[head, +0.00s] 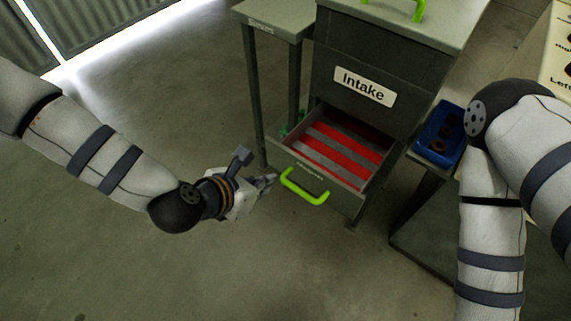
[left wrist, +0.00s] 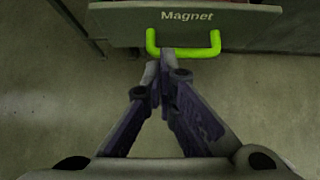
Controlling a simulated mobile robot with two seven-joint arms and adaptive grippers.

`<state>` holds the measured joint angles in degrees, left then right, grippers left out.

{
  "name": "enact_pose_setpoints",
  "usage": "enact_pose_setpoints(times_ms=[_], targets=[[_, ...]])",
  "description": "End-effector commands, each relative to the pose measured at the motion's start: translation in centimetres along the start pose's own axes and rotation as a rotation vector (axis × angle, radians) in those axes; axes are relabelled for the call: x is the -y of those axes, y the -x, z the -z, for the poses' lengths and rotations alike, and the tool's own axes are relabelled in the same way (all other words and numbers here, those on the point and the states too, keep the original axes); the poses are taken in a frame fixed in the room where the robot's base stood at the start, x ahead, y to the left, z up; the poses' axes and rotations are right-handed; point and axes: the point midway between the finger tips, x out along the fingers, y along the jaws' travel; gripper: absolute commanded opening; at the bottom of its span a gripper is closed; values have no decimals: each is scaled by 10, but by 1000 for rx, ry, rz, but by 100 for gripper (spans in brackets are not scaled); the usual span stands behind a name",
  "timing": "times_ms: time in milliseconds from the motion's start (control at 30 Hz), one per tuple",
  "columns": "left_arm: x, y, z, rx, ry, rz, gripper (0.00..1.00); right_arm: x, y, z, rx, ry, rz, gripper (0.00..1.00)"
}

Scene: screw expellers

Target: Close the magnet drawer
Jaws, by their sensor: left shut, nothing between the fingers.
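The magnet drawer (head: 325,165) is pulled out of the grey cabinet under the "Intake" label, and its inside shows red and grey stripes. Its green handle (head: 305,187) is on the front panel, and in the left wrist view the handle (left wrist: 184,51) sits below the word "Magnet". My left gripper (head: 268,181) is shut and empty, just left of the handle in the head view. In the left wrist view its fingertips (left wrist: 167,54) are at the handle's near bar, left of its middle; I cannot tell if they touch. My right gripper is out of view.
The grey Intake cabinet (head: 378,58) stands behind the drawer with a green handle (head: 419,10) on top. A small table (head: 275,22) stands to its left. A blue bin (head: 440,135) is at the right. Open floor (head: 150,110) lies to the left.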

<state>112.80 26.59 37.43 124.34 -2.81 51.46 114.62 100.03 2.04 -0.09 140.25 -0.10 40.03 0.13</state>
Motion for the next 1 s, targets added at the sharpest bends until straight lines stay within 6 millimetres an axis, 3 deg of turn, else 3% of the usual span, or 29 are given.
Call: enact_pose_setpoints(times_ms=[267,400,1000], targets=[[2,-62,4,-5,-2,4,0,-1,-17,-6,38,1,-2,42],[1,-75,-18,0,-5,1,0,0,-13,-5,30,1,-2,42],[1,-88,-28,-3,-3,2,0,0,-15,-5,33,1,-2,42]])
